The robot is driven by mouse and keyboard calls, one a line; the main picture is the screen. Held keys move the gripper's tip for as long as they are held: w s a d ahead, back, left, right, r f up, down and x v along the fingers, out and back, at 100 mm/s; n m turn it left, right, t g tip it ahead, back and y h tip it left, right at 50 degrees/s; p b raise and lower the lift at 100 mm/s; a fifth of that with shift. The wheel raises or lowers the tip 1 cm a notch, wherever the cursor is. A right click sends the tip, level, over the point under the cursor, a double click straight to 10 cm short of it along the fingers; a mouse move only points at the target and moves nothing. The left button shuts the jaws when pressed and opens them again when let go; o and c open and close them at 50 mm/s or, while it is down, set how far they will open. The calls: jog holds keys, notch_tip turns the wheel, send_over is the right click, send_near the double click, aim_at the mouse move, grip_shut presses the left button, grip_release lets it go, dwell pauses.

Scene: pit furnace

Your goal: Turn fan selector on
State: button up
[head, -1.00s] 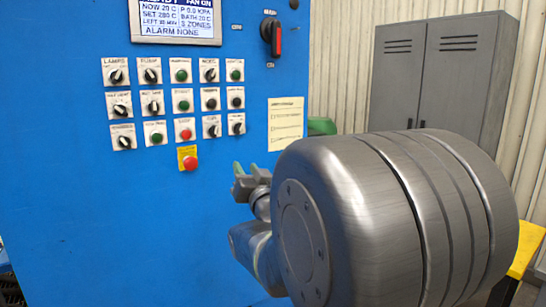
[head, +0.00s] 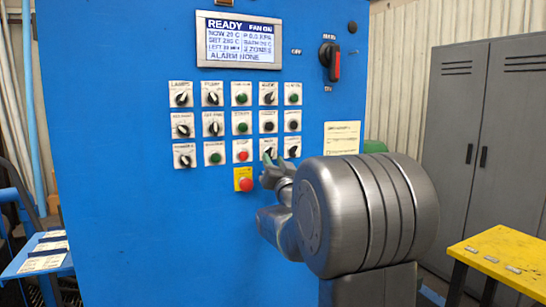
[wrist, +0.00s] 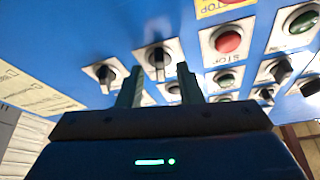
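A black selector knob (head: 269,151) on a white plate sits in the bottom row of the blue panel, just right of the red stop button (head: 242,151). Its small label is unreadable, so I cannot confirm it is the fan selector. My gripper (head: 268,162) is at this knob and partly covers its plate. In the wrist view the knob (wrist: 157,58) lies just beyond the fingertips, in line with the gap between them. My gripper (wrist: 160,82) is open with nothing clearly held; contact cannot be told. The display (head: 238,40) reads READY and FAN ON.
Another black knob (head: 292,146) sits close on the right. A red emergency button (head: 246,184) on yellow is just below left. A yellow table (head: 505,255) and grey cabinet (head: 490,130) stand right.

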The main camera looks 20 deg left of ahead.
jog(key=shift+x, duration=0.75)
grip_shut()
jog(key=shift+s+a+f+m+t+h+b, duration=0.15)
jog(key=shift+m+h+b, duration=0.15)
jog(key=shift+m, duration=0.2)
jog(key=shift+w+r+m+t+h+b, duration=0.15)
jog(key=shift+m+h+b, duration=0.1)
jog(key=shift+m, duration=0.25)
jog(key=shift+s+m+h, duration=0.1)
jog(key=shift+m+h, duration=0.35)
jog(key=shift+m, duration=0.85)
grip_release()
